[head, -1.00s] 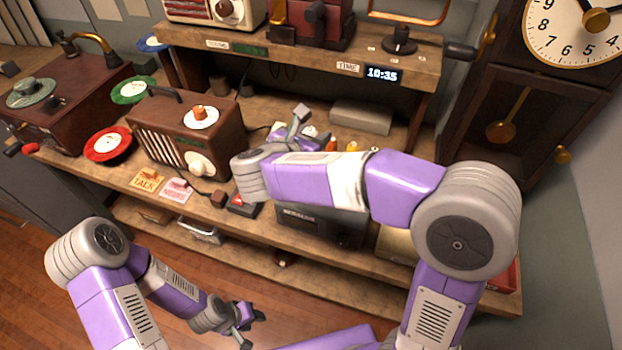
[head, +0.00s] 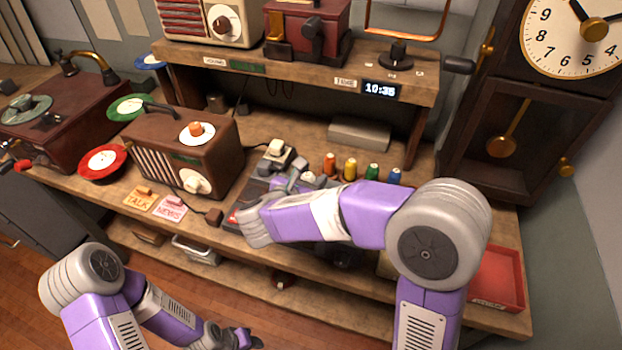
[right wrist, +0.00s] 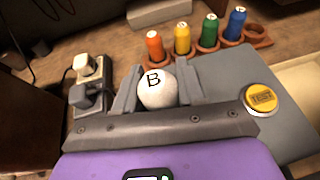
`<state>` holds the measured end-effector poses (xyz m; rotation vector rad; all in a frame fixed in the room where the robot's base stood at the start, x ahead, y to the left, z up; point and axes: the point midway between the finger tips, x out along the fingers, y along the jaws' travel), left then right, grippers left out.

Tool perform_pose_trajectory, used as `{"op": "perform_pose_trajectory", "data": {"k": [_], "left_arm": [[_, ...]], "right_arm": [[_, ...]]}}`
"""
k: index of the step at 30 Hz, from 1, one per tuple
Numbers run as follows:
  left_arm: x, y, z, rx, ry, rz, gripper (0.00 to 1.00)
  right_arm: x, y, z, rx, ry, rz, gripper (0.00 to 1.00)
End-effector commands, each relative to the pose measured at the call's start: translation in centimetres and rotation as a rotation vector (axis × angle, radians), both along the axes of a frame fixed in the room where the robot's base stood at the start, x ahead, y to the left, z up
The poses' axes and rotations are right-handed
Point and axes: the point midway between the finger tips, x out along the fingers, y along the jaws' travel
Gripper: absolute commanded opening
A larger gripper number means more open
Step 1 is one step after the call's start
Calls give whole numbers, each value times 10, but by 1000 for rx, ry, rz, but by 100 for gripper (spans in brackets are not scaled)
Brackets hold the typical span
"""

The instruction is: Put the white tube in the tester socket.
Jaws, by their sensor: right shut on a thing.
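The white tube (right wrist: 158,86), marked with a letter B on its rounded top, sits between the fingers of my right gripper (right wrist: 157,90) in the right wrist view. That gripper is shut on it, above the tester (right wrist: 215,90). The tester is a grey box with a round yellow TEST button (right wrist: 261,98). In the head view my right gripper (head: 293,180) is over the tester, and my forearm covers much of the box. The tester socket and the tube's lower end are hidden. My left gripper (head: 240,340) is low at the bottom edge, its jaws unclear.
Orange (head: 329,163), yellow (head: 350,168), green (head: 372,171) and blue (head: 394,176) spools stand behind the tester. Two pale-and-grey block shapes (right wrist: 85,80) are left of the gripper. A brown radio (head: 187,150) stands to the left, a red tray (head: 497,278) to the right.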

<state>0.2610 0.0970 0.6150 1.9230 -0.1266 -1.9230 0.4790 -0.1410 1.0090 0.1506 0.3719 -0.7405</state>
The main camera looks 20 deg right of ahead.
Motion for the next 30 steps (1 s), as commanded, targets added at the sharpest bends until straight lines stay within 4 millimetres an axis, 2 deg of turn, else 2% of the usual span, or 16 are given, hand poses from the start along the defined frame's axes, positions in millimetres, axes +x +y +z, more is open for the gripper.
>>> {"op": "perform_pose_trajectory", "data": {"k": [1, 2, 3, 7, 19, 30], "left_arm": [[0, 0, -3, 0, 0, 0, 43], [0, 0, -4, 0, 0, 0, 43], [0, 0, -3, 0, 0, 0, 43], [0, 0, -2, 0, 0, 0, 43], [0, 0, 5, 0, 0, 0, 43], [0, 0, 13, 0, 0, 0, 43]], "right_arm": [[0, 0, -2, 1, -1, 0, 22], [0, 0, -3, 0, 0, 0, 41], [0, 0, -2, 0, 0, 0, 47], [0, 0, -1, 0, 0, 0, 65], [-1, 1, 4, 0, 0, 1, 65], [-53, 51, 33, 0, -3, 5, 65]]}}
